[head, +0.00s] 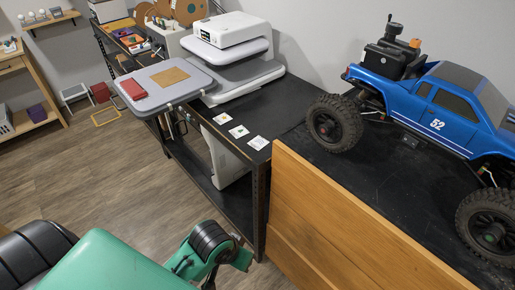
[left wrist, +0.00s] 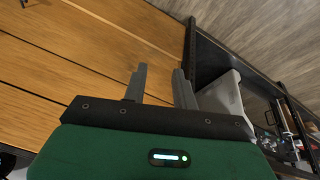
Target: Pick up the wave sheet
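Three small white sheets lie apart in a row on the black bench top: the left sheet (head: 222,118), the middle sheet (head: 239,131) with a green mark, and the right sheet (head: 258,143). The prints are too small to tell which one shows a wave. My left gripper (left wrist: 160,72) is open and empty in the left wrist view, with wooden boards behind its fingers. In the head view my green left arm reaches in low, below the bench, and its fingers are not visible. My right gripper is not in view.
A heat press (head: 235,62) stands behind the sheets, its grey plate (head: 155,88) sticking out left. A wooden panel (head: 330,215) edges the bench, and a blue RC truck (head: 440,105) stands at right. The black top around the sheets is clear.

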